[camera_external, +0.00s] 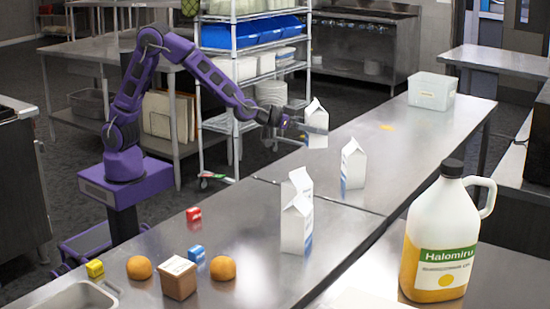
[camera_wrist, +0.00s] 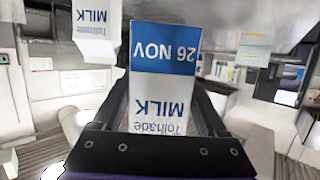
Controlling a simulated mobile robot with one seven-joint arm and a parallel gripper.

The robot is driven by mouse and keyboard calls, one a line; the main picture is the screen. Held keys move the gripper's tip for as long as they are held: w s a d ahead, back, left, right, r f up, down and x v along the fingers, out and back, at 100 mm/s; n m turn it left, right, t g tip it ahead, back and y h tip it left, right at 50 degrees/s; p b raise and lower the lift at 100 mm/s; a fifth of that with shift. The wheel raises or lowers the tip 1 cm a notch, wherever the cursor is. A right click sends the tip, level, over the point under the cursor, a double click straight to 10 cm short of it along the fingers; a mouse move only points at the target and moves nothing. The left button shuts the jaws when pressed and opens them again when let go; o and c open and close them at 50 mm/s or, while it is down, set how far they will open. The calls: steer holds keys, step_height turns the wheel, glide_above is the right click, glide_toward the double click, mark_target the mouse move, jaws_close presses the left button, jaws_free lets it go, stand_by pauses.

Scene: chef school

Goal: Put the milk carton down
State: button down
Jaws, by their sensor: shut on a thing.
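A white milk carton (camera_external: 316,112) with a gabled top is held by my gripper (camera_external: 312,127) at the far left edge of the long steel table (camera_external: 395,125). In the wrist view the held carton (camera_wrist: 160,95) sits between both fingers, showing a blue band with "26 NOV" and "MILK". I cannot tell whether its base touches the table. Another milk carton (camera_external: 354,166) stands upright to the right and nearer. Two more stand close together at the table's middle, the front one (camera_external: 297,228) partly hiding the rear one (camera_external: 301,180). The wrist view also shows another carton (camera_wrist: 97,22) at upper left.
A large Halomiru jug (camera_external: 438,250) stands on the right-hand counter. A white bin (camera_external: 432,91) is at the table's far end.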

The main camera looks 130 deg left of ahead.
step_height(320, 180, down, 9)
steer(key=shift+f+b, duration=0.1)
steer(key=shift+b, duration=0.85)
steer(key=shift+f, duration=0.15)
jaws_free()
steer(key=shift+s+d+r, duration=0.1)
steer(key=shift+d+r, duration=0.05)
steer(key=shift+r, duration=0.05)
steer(key=p+v, duration=0.1)
steer(key=v, duration=1)
steer(key=shift+s+d+r, duration=0.1)
steer(key=shift+s+d, duration=0.05)
steer(key=shift+s, duration=0.05)
